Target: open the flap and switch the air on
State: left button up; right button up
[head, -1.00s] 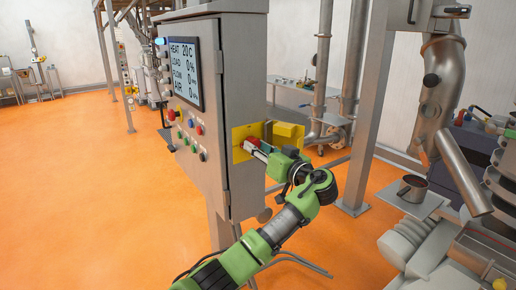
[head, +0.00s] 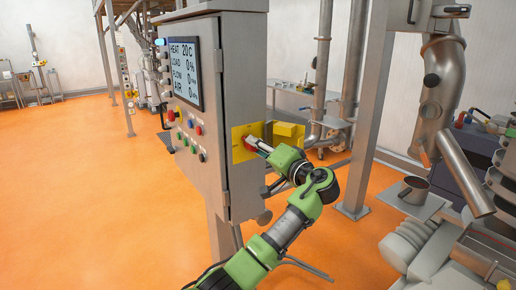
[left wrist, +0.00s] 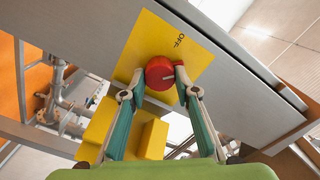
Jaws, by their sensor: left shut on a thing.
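A red knob (left wrist: 159,72) sits on a yellow plate (left wrist: 150,38) on the side of the grey control cabinet (head: 213,118). The plate carries the word OFF, and the knob has a pale pointer line. My left gripper (left wrist: 161,84) is shut on the knob, one finger on each side. In the head view the left gripper (head: 253,143) reaches the plate from the right and mostly hides the knob. The yellow flap (head: 289,133) stands open to the right of the plate. It also shows below the knob in the left wrist view (left wrist: 152,138). My right gripper is out of view.
The cabinet's screen (head: 185,73) reads HEAT 20 C, with LOAD, FLOW and AIR near 0 %. Coloured buttons (head: 184,125) sit below it. A steel post (head: 371,110) and pipework stand to the right. Orange floor (head: 90,200) is clear on the left.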

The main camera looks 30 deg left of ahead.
pick_arm(q)
jog(key=m+p, duration=0.4)
jog(key=m, duration=0.5)
jog(key=shift+f+m, duration=0.1)
jog(key=shift+m, duration=0.2)
dwell(0.4)
jog(key=o, duration=1.1)
